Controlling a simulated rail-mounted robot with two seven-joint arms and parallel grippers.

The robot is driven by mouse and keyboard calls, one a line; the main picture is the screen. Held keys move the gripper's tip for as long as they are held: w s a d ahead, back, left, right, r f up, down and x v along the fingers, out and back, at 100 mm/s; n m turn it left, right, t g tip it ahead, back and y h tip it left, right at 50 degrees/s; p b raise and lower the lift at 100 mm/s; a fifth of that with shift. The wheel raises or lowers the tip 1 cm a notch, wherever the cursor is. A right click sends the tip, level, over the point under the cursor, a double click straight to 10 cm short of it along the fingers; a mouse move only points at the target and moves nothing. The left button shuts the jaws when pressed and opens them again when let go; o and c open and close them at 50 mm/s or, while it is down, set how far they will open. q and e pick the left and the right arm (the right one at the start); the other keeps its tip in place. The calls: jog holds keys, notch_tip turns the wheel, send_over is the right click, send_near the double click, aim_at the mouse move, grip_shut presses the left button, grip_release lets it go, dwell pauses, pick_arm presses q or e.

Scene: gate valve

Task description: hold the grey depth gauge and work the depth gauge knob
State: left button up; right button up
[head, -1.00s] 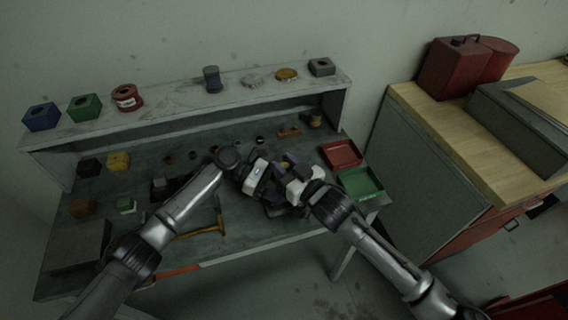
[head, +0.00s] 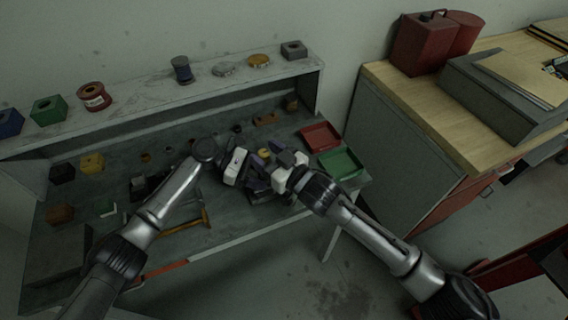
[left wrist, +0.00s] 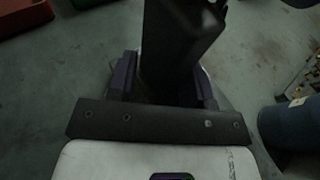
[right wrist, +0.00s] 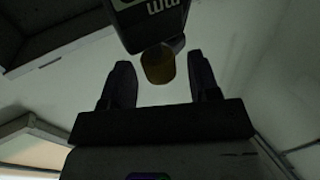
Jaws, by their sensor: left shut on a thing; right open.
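The grey depth gauge (left wrist: 178,40) is a dark, blocky body held between the fingers of my left gripper (left wrist: 165,85). In the right wrist view the gauge (right wrist: 150,22) shows its display face at the top, with the short yellow-brown depth gauge knob (right wrist: 158,64) sticking out below. My right gripper (right wrist: 160,72) is open, with one finger on each side of the knob; gaps show on both sides. In the head view the left gripper (head: 249,166) and right gripper (head: 273,160) face each other above the bench, and the gauge is mostly hidden between them.
The grey bench (head: 125,220) holds small blocks and a yellow-handled tool (head: 185,222). A red tray (head: 321,135) and a green tray (head: 340,163) lie just right of the grippers. A raised shelf (head: 140,98) runs behind; a wood-topped cabinet (head: 440,110) stands at right.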

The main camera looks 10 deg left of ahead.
pick_arm(q)
jog(key=shift+s+f, duration=0.1)
jog(key=shift+f, duration=0.3)
pick_arm(e)
jog(key=v, duration=1)
jog(key=shift+d, duration=0.45)
pick_arm(q)
jog(key=o, duration=0.6)
jog(key=shift+o, duration=1)
jog(key=shift+s+r, duration=0.1)
jog(key=shift+r, duration=0.05)
pick_arm(e)
jog(key=shift+s, duration=0.2)
